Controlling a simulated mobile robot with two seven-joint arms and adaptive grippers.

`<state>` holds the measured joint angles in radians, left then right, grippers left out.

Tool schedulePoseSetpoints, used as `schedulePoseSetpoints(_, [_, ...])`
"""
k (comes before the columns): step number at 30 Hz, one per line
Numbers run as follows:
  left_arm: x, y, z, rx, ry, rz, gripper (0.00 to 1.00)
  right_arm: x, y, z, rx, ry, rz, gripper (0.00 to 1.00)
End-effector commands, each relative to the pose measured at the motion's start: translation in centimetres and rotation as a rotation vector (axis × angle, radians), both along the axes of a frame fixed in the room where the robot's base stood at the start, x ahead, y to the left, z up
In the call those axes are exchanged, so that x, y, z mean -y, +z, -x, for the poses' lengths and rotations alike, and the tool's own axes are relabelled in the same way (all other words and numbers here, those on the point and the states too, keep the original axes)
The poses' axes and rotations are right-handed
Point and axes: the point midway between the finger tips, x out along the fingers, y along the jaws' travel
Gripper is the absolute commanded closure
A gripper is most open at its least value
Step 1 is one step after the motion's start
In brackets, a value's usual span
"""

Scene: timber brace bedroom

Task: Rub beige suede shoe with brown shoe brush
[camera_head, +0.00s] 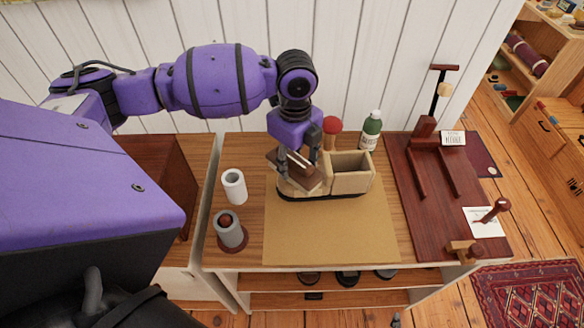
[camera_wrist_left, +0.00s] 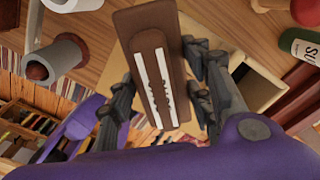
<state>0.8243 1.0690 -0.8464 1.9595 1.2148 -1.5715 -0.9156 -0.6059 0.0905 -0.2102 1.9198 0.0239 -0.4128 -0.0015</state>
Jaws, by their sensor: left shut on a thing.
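My left gripper (camera_head: 300,160) is shut on the brown shoe brush (camera_head: 306,178), which is tilted. The beige shoe (camera_head: 350,183), with a dark sole and a boxy open top at its right end, stands on a tan mat (camera_head: 330,230). The brush is over the shoe's left part and hides some of it; I cannot tell whether they touch. In the left wrist view the brush (camera_wrist_left: 150,60) shows white strips between my fingers, and part of the beige shoe (camera_wrist_left: 262,88) shows behind them. My right gripper is not in view.
A white roll (camera_head: 234,186) and a grey cylinder (camera_head: 230,231) stand left of the mat. A green bottle (camera_head: 371,130) and a red-topped object (camera_head: 332,125) stand behind the shoe. A dark red board (camera_head: 425,225) with a wooden stand lies right. The mat's front is clear.

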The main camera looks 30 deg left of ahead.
Motion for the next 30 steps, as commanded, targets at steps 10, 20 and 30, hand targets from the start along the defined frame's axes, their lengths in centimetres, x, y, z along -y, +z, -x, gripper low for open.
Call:
schedulePoseSetpoints(10, [0.2, 2.8, -0.6, 0.003, 0.006, 0.000, 0.82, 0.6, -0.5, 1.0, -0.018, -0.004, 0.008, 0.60])
schedulePoseSetpoints(20, [0.2, 3.0, -0.7, 0.003, 0.007, 0.001, 0.82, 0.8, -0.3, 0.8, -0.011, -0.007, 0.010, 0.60])
schedulePoseSetpoints(30, [0.3, 3.3, -0.9, 0.009, 0.004, 0.000, 0.82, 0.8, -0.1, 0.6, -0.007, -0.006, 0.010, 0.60])
